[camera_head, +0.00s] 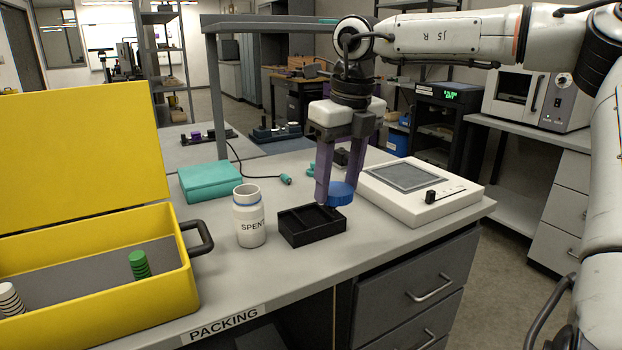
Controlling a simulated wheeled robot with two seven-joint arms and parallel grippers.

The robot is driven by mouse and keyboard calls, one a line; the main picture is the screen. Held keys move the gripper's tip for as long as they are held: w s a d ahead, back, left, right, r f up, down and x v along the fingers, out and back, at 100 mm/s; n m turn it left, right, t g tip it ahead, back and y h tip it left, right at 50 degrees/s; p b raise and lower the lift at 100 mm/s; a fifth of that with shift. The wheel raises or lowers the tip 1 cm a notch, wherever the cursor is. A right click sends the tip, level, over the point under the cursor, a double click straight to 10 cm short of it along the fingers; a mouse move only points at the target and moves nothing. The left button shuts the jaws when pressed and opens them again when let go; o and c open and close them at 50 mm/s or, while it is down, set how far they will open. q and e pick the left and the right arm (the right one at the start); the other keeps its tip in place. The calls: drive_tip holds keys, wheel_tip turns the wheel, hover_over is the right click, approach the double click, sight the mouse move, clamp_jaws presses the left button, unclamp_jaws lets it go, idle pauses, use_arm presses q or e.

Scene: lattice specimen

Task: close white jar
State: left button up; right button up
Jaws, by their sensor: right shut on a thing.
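The white jar (251,222) stands upright on the bench, marked "SPENT", with its mouth open and no lid on it. A blue round lid (340,194) is held between the purple fingers of my right gripper (338,194), which points down. The lid is to the right of the jar, above the back right part of a small black tray (303,241); I cannot tell whether it touches the tray. My left gripper is not in view.
A yellow case (160,285) with its cover up stands at left, holding green and white stacked discs. A teal box (211,181) lies behind the jar. A white device with a screen (425,205) is at right. The bench front near the "PACKING" label is clear.

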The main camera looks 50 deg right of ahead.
drive_tip(key=s+d+f+n+y, duration=0.1)
drive_tip(key=s+d+f+n, duration=0.3)
drive_tip(key=s+f, duration=0.25)
drive_tip(key=a+f+n, duration=0.6)
drive_tip(key=f+n, duration=0.1)
use_arm(q)
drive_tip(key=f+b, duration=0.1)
drive_tip(key=b, duration=0.1)
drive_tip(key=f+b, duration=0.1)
drive_tip(key=b, duration=0.1)
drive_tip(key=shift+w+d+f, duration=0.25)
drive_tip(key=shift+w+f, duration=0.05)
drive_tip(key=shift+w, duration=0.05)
use_arm(e)
drive_tip(key=w+a+f+n+g, duration=0.1)
drive_tip(key=a+f+n, duration=0.1)
drive_tip(key=a+n, duration=1)
drive_tip(key=w+a+f+n+g, duration=0.2)
drive_tip(key=a+n, duration=0.9)
drive_tip(key=n, duration=0.3)
drive_tip(key=shift+w+a+f+n+g+h, duration=0.2)
drive_tip(key=shift+a+f+n+g+h, duration=0.1)
drive_tip(key=shift+a+f+n, duration=0.1)
drive_tip(key=shift+r, duration=0.1)
